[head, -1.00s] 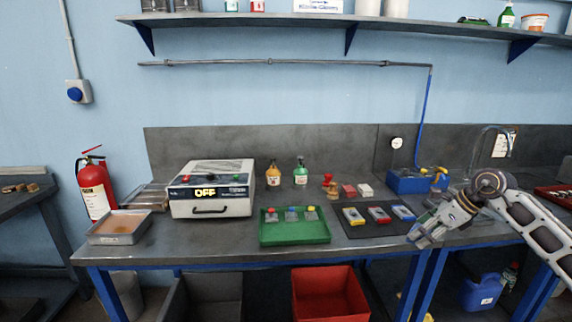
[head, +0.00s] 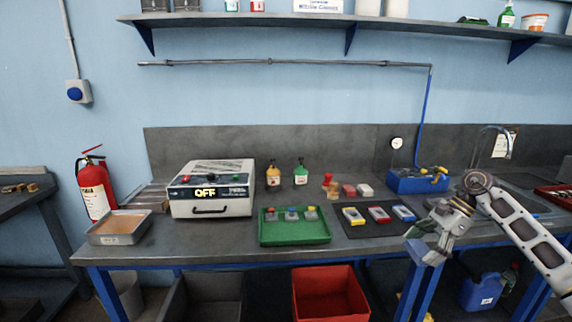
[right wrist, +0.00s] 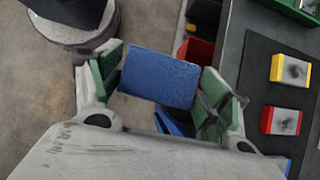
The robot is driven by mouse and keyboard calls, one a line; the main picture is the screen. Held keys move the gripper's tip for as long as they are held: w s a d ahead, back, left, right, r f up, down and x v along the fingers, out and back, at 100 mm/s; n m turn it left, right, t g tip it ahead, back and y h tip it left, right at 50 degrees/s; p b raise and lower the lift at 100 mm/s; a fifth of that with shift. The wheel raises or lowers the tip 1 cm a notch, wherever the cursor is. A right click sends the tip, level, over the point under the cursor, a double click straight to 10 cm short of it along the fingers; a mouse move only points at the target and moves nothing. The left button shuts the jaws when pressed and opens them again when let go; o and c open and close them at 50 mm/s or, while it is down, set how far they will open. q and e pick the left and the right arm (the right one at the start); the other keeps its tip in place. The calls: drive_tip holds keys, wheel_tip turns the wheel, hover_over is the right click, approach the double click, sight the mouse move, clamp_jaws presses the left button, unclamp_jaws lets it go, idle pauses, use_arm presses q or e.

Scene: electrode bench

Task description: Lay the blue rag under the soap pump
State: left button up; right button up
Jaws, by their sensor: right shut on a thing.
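A blue rag-like piece (right wrist: 160,78) shows in the right wrist view as a textured rectangle between the green finger pads. My right gripper (head: 424,244) is shut on it at the front edge of the bench, right of the dark mat, pointing down. Two pump-topped bottles stand at the back of the bench: an orange one (head: 273,176) and a green one (head: 300,175). I cannot tell which is the soap pump. My left gripper is not in view.
A green tray (head: 295,240) and a dark mat (head: 357,233) with small coloured blocks lie between the bottles and my right gripper. A power unit (head: 211,208) stands left of the bottles. A blue box (head: 405,184) stands at the back right. A red bin (head: 330,295) sits below.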

drive_tip(key=shift+s+a+f+n+g, duration=0.2)
drive_tip(key=shift+f+n+g, duration=0.1)
drive_tip(key=shift+f+n, duration=0.1)
drive_tip(key=s+a+f+n+g+h, duration=0.6)
drive_tip(key=s+a+f+n, duration=0.85)
drive_tip(key=f, duration=0.25)
drive_tip(key=w+a+r+n, duration=0.2)
drive_tip(key=w+r, duration=0.4)
drive_tip(key=r, duration=0.1)
drive_tip(key=shift+w+r+h, duration=0.25)
drive_tip(key=shift+r+h, duration=0.05)
drive_tip(key=shift+r, duration=0.1)
drive_tip(key=shift+a+f, duration=0.1)
drive_tip(key=shift+a, duration=0.05)
